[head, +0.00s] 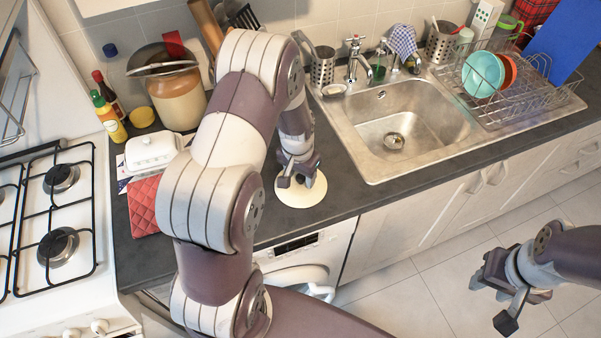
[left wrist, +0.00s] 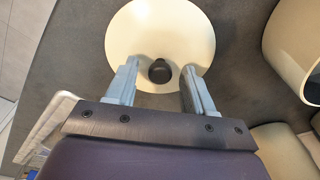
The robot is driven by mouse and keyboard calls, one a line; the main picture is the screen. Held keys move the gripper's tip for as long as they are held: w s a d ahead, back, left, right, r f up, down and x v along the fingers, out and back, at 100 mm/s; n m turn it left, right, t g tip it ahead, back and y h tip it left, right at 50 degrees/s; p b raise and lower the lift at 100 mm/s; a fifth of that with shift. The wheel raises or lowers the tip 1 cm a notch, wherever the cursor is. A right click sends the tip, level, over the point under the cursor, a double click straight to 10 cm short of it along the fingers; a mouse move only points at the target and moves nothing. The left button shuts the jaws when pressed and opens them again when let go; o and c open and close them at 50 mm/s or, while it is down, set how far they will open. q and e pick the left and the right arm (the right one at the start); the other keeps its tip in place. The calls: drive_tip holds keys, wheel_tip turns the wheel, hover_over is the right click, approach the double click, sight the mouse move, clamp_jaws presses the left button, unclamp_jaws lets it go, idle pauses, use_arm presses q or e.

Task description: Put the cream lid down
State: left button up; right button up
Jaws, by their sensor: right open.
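The cream lid (head: 302,194) is a round disc with a dark knob and lies flat on the dark counter, left of the sink. It also shows in the left wrist view (left wrist: 160,28), with its knob (left wrist: 159,71) between my fingers. My left gripper (head: 297,182) is above the lid, pointing down. In the left wrist view my left gripper (left wrist: 159,82) is open, with a gap on each side of the knob. My right gripper (head: 494,302) is open and empty, out over the floor at the lower right.
A crock (head: 178,95) stands at the back left, near bottles (head: 109,118) and a white butter dish (head: 152,150). A red pot holder (head: 143,206) lies on the counter's left. The sink (head: 407,122) and dish rack (head: 497,82) are to the right. The stove (head: 60,240) is far left.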

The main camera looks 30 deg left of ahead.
sight(299, 188)
use_arm(q)
drive_tip(key=shift+w+r, duration=0.1)
drive_tip(key=shift+r, duration=0.35)
wheel_tip(299, 188, up, 11)
drive_tip(key=s+b, duration=0.1)
drive_tip(key=s, duration=0.1)
drive_tip(key=s+d, duration=0.8)
drive_tip(key=s, duration=0.3)
drive_tip(key=shift+s+r, duration=0.2)
drive_tip(key=shift+s, duration=0.15)
drive_tip(key=shift+s+d, duration=0.1)
drive_tip(key=shift+d, duration=0.05)
